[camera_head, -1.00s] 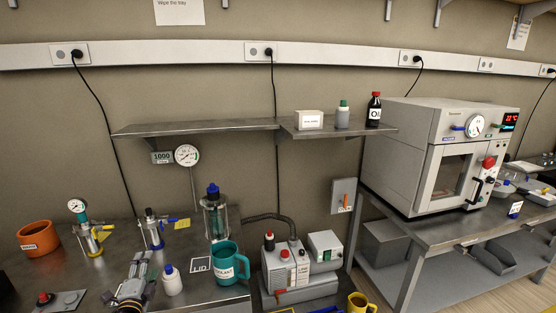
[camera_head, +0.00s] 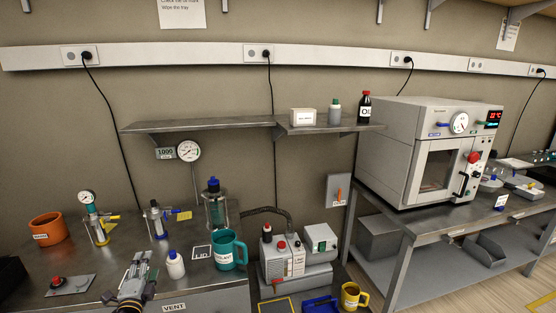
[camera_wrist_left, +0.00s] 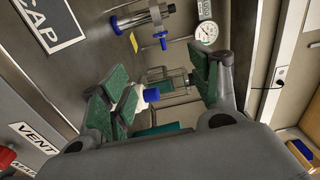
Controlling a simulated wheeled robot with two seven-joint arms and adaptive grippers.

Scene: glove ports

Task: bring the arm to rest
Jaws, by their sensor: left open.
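My left gripper (camera_head: 142,260) is at the lower left of the head view, over the front of the steel bench (camera_head: 100,262). Its jaws are open, with green pads, in the left wrist view (camera_wrist_left: 158,92). Nothing is clasped in them. A white bottle with a blue cap (camera_head: 176,266) stands on the bench just right of the gripper; in the wrist view the bottle (camera_wrist_left: 132,103) shows beyond the jaws, partly hidden by the left finger. My right gripper is not in view.
A teal mug (camera_head: 228,251), glass vessel (camera_head: 216,207), clamped fittings (camera_head: 157,223) and an orange pot (camera_head: 47,230) stand on the bench. A grey plate with a red knob (camera_head: 68,285) lies left of the gripper. A pump (camera_head: 281,257) and oven (camera_head: 420,155) stand to the right.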

